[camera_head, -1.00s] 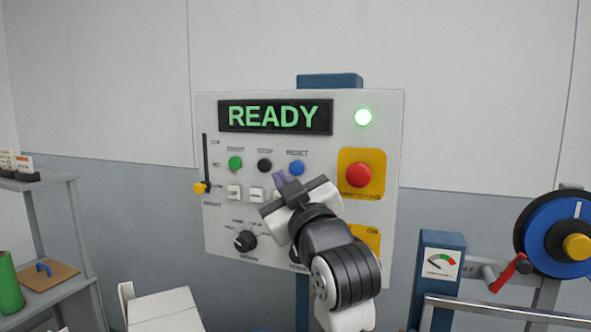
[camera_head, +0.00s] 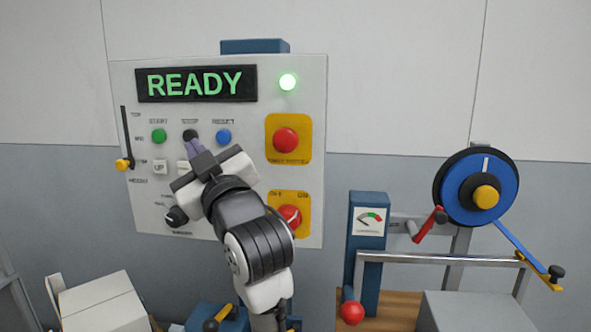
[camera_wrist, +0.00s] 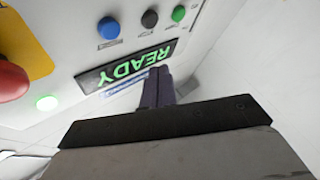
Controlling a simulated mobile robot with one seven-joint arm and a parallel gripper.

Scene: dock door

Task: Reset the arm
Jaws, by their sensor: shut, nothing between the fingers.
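A row holds a green START button (camera_head: 158,136), a black button (camera_head: 190,134) and a blue RESET button (camera_head: 223,136). My gripper (camera_head: 192,146) is shut and empty in front of the panel. In the head view its fingertips overlap the lower edge of the black button; I cannot tell whether they touch. The wrist view shows the closed fingers (camera_wrist: 158,78) over the display, with the blue button (camera_wrist: 108,27) in sight.
A red mushroom button (camera_head: 285,140) on yellow and a red rotary switch (camera_head: 290,217) are on the panel's right side. A slider (camera_head: 124,164) is at its left edge. A blue reel (camera_head: 478,188) with a crank stands right. A white box (camera_head: 103,302) is at lower left.

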